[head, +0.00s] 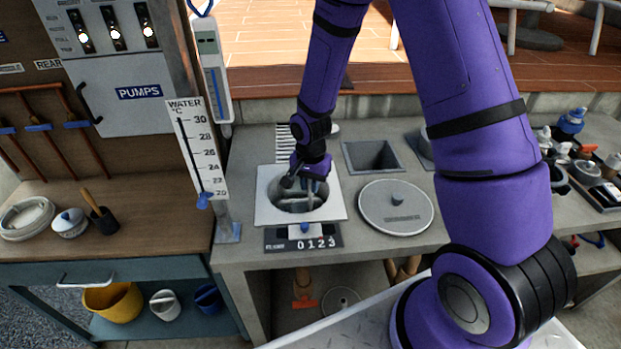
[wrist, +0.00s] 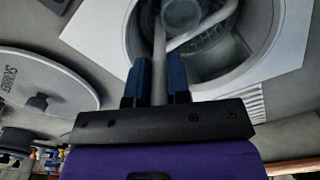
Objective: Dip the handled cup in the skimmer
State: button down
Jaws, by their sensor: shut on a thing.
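The skimmer is a round opening in a white square plate (head: 331,206) set in the grey counter; its plate also shows in the wrist view (wrist: 282,62). My gripper (head: 303,182) points down over the opening in the head view. In the wrist view its two blue fingers (wrist: 157,82) are shut on a thin grey handle (wrist: 159,45), which I take for the handled cup's. The handle reaches in over the opening. The cup's body is not clear: rounded, greyish shapes show inside the opening, and I cannot tell how deep it sits or whether it touches water.
A round grey skimmer lid (head: 396,213) lies right of the plate. A square hole (head: 371,155) is behind it. A water scale (head: 198,150) stands at the left. A counter sign (head: 304,241) reading 0123 sits in front. Small items crowd the far right.

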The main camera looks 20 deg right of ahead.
aim_at(311, 201)
jog(key=shift+f, duration=3.45)
jog(key=shift+r, duration=0.1)
jog(key=shift+r, duration=8.25)
